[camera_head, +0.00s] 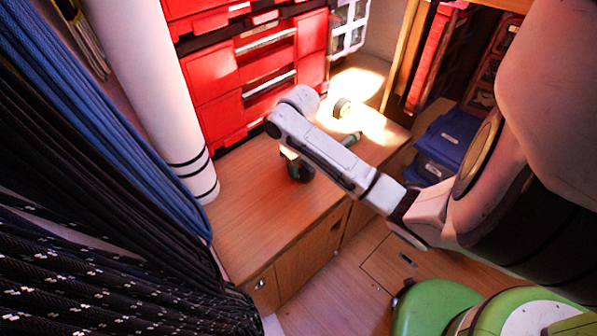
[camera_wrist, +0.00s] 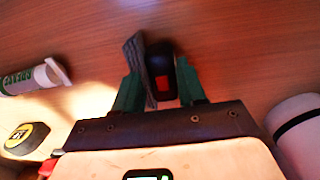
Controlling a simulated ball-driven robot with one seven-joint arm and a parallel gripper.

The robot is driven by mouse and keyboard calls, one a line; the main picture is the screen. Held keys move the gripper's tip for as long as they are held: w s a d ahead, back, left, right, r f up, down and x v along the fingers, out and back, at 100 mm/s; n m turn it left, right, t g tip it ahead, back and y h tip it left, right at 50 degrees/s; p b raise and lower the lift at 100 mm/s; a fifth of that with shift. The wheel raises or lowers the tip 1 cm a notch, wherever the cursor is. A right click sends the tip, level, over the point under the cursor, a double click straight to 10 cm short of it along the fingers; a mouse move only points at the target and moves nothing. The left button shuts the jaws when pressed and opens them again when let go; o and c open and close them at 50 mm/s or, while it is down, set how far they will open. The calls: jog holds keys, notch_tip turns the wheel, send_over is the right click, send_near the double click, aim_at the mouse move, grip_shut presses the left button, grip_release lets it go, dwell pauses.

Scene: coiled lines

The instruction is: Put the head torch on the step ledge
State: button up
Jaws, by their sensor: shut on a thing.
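The head torch (camera_wrist: 163,84) is a small black body with a red patch and a dark grey strap beside it. In the wrist view it sits between the two dark green fingers of my gripper (camera_wrist: 160,88), which are shut on it. In the head view my gripper (camera_head: 299,172) points down over the wooden ledge (camera_head: 250,222), and the torch cannot be made out there. The wrist view shows wood (camera_wrist: 240,50) behind the torch. I cannot tell whether the torch touches the wood.
A yellow and black tape measure (camera_head: 343,107) and a green-marked tube (camera_head: 351,139) lie on the ledge beyond my gripper. A white roll (camera_head: 150,90) and hanging coiled lines (camera_head: 80,130) stand at left. Red cases (camera_head: 215,85) are behind. The ledge's near left part is clear.

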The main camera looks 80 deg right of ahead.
aim_at(299, 165)
jog(key=shift+f, duration=0.65)
jog(key=shift+f, duration=0.1)
jog(key=shift+f, duration=0.15)
jog(key=o, duration=1.1)
notch_tip(299, 165, up, 12)
jog(key=p, duration=0.7)
jog(key=shift+r, duration=0.25)
